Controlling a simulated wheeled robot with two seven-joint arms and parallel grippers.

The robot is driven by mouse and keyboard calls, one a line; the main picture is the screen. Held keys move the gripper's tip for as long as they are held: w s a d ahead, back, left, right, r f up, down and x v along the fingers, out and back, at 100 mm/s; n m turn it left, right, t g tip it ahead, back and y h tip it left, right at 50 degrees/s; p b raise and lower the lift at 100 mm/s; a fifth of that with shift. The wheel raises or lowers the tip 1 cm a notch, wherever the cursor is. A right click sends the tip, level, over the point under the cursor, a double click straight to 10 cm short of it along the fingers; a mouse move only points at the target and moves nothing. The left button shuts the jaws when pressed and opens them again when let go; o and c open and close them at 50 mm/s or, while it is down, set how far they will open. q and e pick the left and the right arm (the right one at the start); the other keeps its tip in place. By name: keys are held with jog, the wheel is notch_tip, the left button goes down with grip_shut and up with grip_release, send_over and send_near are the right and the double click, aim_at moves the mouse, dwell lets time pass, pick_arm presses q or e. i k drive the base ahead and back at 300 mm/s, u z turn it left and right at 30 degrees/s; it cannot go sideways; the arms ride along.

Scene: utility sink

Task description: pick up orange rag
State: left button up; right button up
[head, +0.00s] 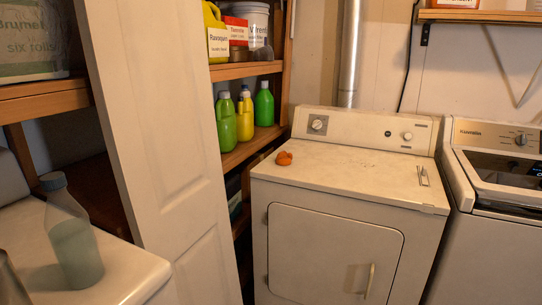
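An orange rag (284,158) lies crumpled in a small heap on the top of a white dryer (350,180), near its left edge and towards the back. Nothing touches it or covers it in the head view. Neither of my grippers shows in the head view.
A white panelled door (160,130) stands left of the dryer, beside wooden shelves (250,145) with green and yellow bottles. A translucent bottle (73,240) stands on a white surface at front left. A washer (498,220) stands at right. The dryer top is mostly clear.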

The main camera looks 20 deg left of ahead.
aim_at(283, 158)
jog(key=i, duration=1.5)
